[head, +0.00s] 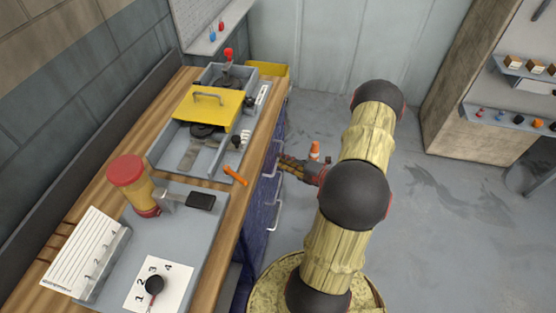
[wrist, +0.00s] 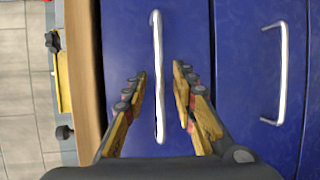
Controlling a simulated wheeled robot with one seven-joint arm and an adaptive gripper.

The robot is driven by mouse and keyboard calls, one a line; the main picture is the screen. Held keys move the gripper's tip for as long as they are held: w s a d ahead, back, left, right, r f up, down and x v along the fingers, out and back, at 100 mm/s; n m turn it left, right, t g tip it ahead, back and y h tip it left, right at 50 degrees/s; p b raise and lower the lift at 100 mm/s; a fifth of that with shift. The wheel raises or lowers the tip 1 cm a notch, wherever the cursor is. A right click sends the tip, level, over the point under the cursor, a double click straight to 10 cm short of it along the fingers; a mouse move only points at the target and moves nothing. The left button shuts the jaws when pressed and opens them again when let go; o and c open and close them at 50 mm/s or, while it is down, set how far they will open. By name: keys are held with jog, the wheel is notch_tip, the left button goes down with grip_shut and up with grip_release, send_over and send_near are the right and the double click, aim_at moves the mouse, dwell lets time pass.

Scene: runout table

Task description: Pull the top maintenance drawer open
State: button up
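The top maintenance drawer is the dark blue front (wrist: 125,45) closest to the wooden table edge in the wrist view, and it looks closed. Its long white bar handle (wrist: 157,30) lies between the fingers of my gripper (wrist: 159,70). The gripper is open, with one finger on each side of the handle; I cannot tell whether either touches it. In the head view my gripper (head: 283,164) is at the blue cabinet front (head: 260,205), below the table's right edge. My arm partly blocks that area.
A second blue drawer (wrist: 260,70) with a white handle (wrist: 282,80) is beside the first. The wooden table (head: 225,235) carries a grey tray, a yellow lid (head: 215,105) and a red-capped jar (head: 127,170). An orange-and-white cone (head: 314,151) stands beyond my gripper. Grey floor right is mostly clear.

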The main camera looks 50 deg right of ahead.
jog(key=shift+w+a+f, duration=0.1)
jog(key=shift+w+f, duration=0.05)
jog(key=shift+w, duration=1.05)
jog(key=shift+c, duration=1)
grip_shut()
